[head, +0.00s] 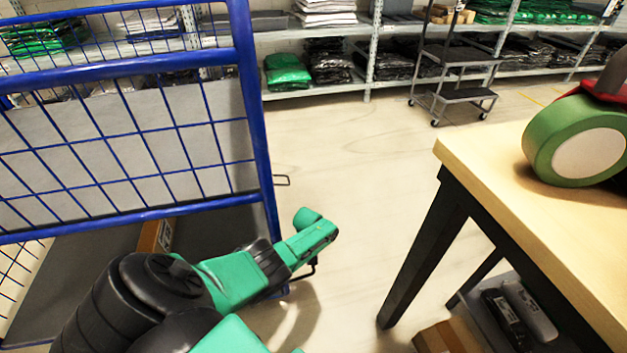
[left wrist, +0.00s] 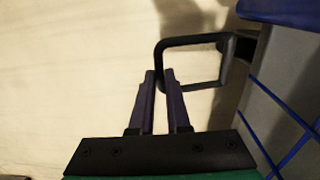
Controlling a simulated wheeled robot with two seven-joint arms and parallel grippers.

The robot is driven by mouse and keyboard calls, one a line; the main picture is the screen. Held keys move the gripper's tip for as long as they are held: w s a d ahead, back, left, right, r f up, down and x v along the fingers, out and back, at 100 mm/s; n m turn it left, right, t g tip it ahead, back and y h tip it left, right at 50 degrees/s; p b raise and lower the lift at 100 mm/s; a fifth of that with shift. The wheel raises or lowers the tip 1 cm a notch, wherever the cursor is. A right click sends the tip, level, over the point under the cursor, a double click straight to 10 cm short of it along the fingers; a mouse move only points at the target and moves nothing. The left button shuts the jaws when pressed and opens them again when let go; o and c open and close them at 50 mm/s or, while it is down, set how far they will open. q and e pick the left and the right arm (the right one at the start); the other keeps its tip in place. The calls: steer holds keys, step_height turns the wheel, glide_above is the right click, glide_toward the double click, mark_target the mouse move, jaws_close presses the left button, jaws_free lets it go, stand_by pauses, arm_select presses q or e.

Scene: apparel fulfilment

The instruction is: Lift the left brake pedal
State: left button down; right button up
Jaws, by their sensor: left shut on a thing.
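The blue wire-mesh cart (head: 262,140) stands on the left in the head view. In the left wrist view, the brake pedal (left wrist: 196,38) is a black loop of bar sticking out from the cart's lower edge (left wrist: 280,20). My left gripper (left wrist: 160,74) has its two dark fingers close together at the left side of this loop, shut on its bar. In the head view my green and black left arm reaches down beside the cart's corner post and hides most of the gripper. My right gripper is not in view.
A wooden-topped table (head: 500,190) with dark legs stands on the right, carrying a green tape roll (head: 545,150). A cardboard box (head: 155,237) lies on the cart's deck. The floor between cart and table is clear.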

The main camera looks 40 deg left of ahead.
arm_select(q)
steer(key=shift+s+a, duration=0.55)
steer(key=shift+s, duration=0.15)
steer(key=c, duration=0.9)
jaws_free()
steer(key=shift+w, duration=0.1)
steer(key=shift+w+d+r, duration=0.1)
steer(key=shift+d, duration=0.05)
